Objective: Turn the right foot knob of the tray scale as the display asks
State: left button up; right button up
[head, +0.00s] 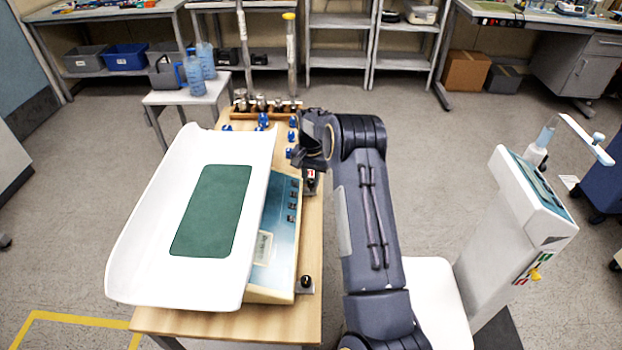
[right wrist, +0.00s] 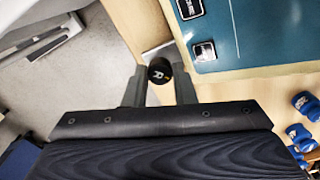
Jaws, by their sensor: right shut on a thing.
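The tray scale has a long white tray (head: 140,240) with a green mat (head: 211,210) on it. Its blue panel (head: 278,235) runs along the right side, with a small display (head: 263,247) too small to read. My right gripper (head: 312,170) is at the far right corner of the scale. In the right wrist view its fingers (right wrist: 158,88) are shut on a black knob marked R (right wrist: 158,72), beside the blue panel. Another black foot knob (head: 306,281) stands at the near right corner, apart from the gripper. My left gripper is out of view.
The wooden table (head: 230,322) carries several blue-topped pieces and a rack (head: 268,104) behind the scale. A white stool seat (head: 432,290) and a pump stand (head: 515,240) are on the right. Two blue jugs (head: 195,80) stand on a side table.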

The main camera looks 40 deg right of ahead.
aim_at(311, 181)
jog(key=o, duration=1)
notch_tip(311, 181, up, 8)
jog(key=shift+f, duration=0.25)
jog(key=shift+r, duration=0.15)
